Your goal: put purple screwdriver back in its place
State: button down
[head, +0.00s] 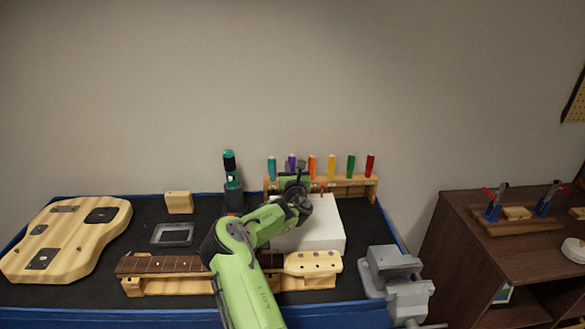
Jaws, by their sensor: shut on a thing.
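The purple screwdriver (292,160) stands upright at the wooden rack (362,182) on the back of the bench, between the teal and orange ones. Only the upper part of its handle shows; the rest is hidden behind my gripper. My gripper (293,177) is at the left part of the rack and is shut on the purple screwdriver. The fingertips are mostly hidden by my wrist. I cannot tell whether the shaft is inside a hole of the rack.
Teal (271,168), orange (312,165), yellow (332,167), green (351,166) and red (370,165) screwdrivers stand in the rack. A white box (325,232), a guitar neck (310,263), a vise (392,275) and a guitar body (75,238) surround my arm.

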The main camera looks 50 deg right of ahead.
jog(key=c, duration=0.9)
grip_release()
jog(key=shift+o, duration=0.2)
jog(key=b+v, duration=0.1)
jog(key=v, duration=1.4)
jog(key=shift+s+a, duration=0.3)
